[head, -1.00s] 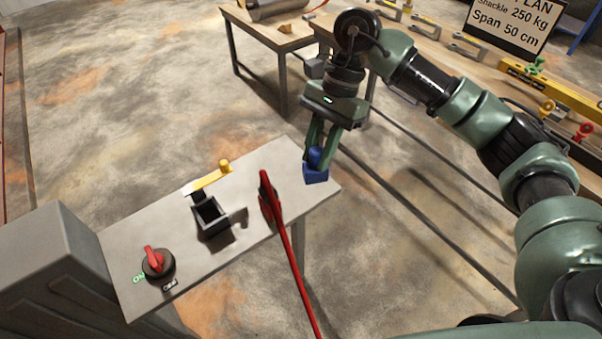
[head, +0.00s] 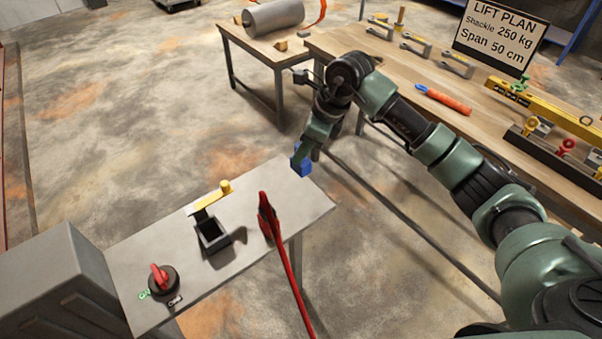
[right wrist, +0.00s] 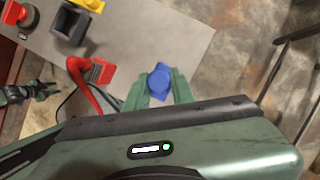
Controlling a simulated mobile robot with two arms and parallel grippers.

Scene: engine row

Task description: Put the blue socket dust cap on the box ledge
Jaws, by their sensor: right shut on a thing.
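The blue socket dust cap (head: 300,162) is held between the fingers of my right gripper (head: 306,153), which is shut on it. In the head view the cap shows by the far right corner of the grey box ledge (head: 300,205); its height above the ledge is hard to judge. In the right wrist view the cap (right wrist: 159,80) shows between the fingertips, against the ledge's near-right part (right wrist: 165,35). My left gripper does not show in the head view.
On the ledge are a black socket (head: 212,236) with a raised yellow lid (head: 212,197), a red plug (head: 267,217) with a red cable, and a red rotary switch (head: 162,279). The grey box (head: 55,275) stands left. A wooden workbench (head: 400,75) with tools lies beyond.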

